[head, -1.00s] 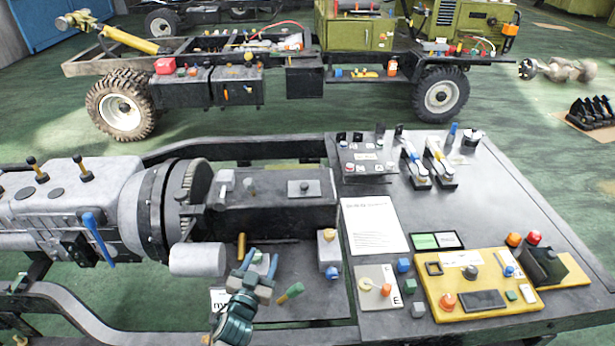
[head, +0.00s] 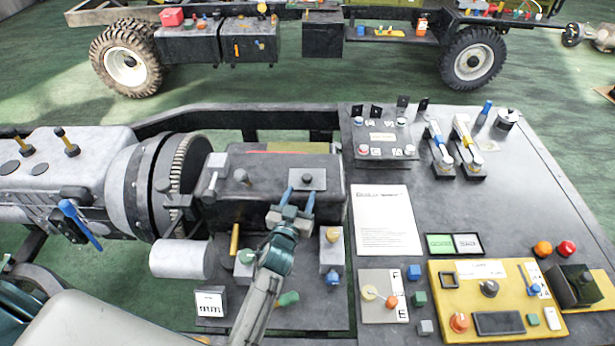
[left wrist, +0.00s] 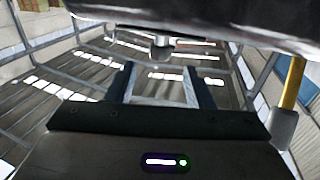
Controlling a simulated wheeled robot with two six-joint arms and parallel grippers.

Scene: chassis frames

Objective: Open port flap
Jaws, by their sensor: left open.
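A small grey square plate with a dark knob (head: 307,179) sits on top of the black housing (head: 262,203); it may be the port flap, but I cannot be sure. It looks flat on the housing. My left gripper (head: 298,197) is open and empty, its blue-tipped fingers pointing at the housing's front edge just before the plate. I cannot tell whether it touches. In the left wrist view the open gripper (left wrist: 163,84) has nothing between its dark fingers. The dark housing (left wrist: 200,15) fills the top, with a small knob just beyond the fingers. My right gripper is not in view.
A yellow lever (head: 234,240) stands left of my left arm. The white sheet (head: 385,220) and yellow panel (head: 490,300) lie farther right. The large toothed ring (head: 190,165) is at left.

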